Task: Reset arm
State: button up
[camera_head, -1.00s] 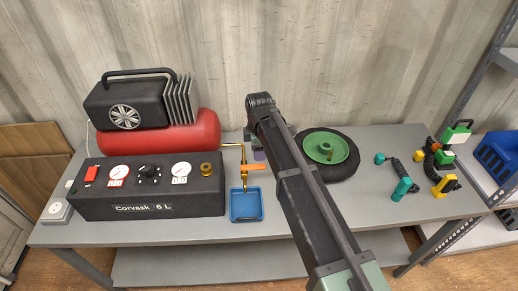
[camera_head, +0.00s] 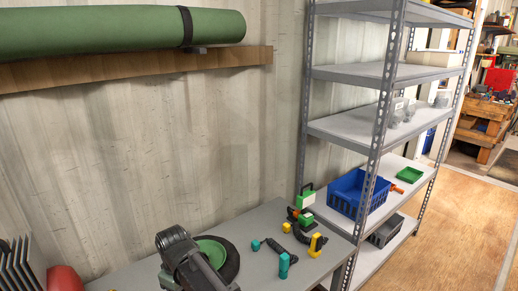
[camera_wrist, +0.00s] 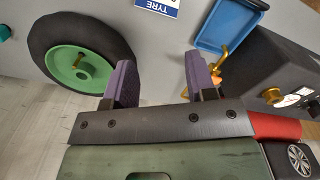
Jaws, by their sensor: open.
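My gripper (camera_wrist: 164,86) is open in the wrist view, with two purple fingers apart and nothing between them. Below the fingers in that view is the grey bench top (camera_wrist: 160,50). In the head view my arm reaches over the bench at the lower middle, and its gripper is out of sight there. The wheel with a green hub (camera_wrist: 78,67) lies to the left of the fingers in the wrist view. It also shows in the head view (camera_head: 232,262), partly behind my arm.
A blue tray (camera_wrist: 228,25) and the black compressor panel (camera_wrist: 262,62) lie right of the fingers. Teal and yellow fittings (camera_head: 284,262) lie on the bench's right. A shelf rack (camera_head: 375,75) holds a blue crate (camera_head: 345,195). A green roll (camera_head: 90,30) rests on a wall shelf.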

jog(key=s+d+m, duration=0.2)
jog(key=d+m, duration=1.2)
jog(key=d, duration=2.7)
jog(key=shift+s+d, duration=0.2)
jog(key=shift+d, duration=0.2)
